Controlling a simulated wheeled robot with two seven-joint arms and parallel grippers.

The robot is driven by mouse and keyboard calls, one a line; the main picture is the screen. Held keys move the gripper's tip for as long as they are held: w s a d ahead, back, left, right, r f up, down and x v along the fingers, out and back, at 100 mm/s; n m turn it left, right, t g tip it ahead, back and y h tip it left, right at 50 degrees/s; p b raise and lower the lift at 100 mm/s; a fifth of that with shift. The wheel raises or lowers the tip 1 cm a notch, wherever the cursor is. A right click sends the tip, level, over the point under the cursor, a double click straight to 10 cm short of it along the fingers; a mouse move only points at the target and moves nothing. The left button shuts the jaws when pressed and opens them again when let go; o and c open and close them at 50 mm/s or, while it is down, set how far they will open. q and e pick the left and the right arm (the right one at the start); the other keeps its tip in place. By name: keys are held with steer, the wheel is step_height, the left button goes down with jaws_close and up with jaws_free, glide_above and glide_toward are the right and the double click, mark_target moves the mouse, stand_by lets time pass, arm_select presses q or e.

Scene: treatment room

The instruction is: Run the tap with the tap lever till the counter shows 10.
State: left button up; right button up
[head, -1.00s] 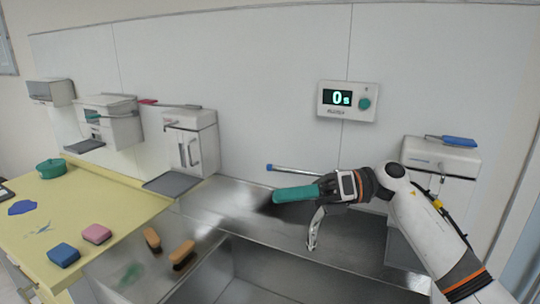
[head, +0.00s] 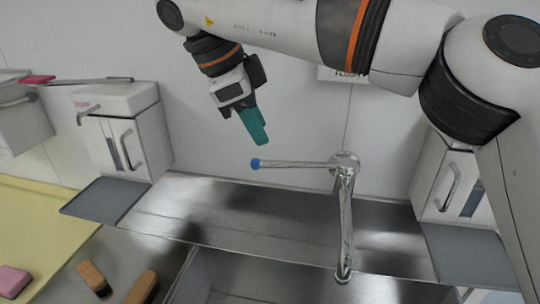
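The chrome tap (head: 346,205) stands at the back of the steel sink, its spout pointing toward me. Its tap lever (head: 300,164) sticks out to the left and ends in a blue tip (head: 255,163). No water shows at the spout. My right gripper (head: 257,135), with teal fingers, points down above the lever, just over the blue tip in the picture, with a gap between. Its fingers overlap in this view, so their opening is unclear. The counter (head: 343,76) is hidden behind my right arm except for its lower edge; its number cannot be read. My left gripper is not in view.
White dispensers stand on the wall at left (head: 152,127) and right (head: 446,178), with grey trays below. Two wooden brushes (head: 94,278) (head: 142,288) lie left of the sink basin. A pink sponge (head: 13,281) sits on the yellow counter top (head: 40,225).

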mark_target(306, 163)
steer(key=x, duration=0.4)
steer(key=p+x, duration=0.1)
steer(key=x, duration=0.4)
steer(key=shift+w+a, duration=0.2)
jaws_close()
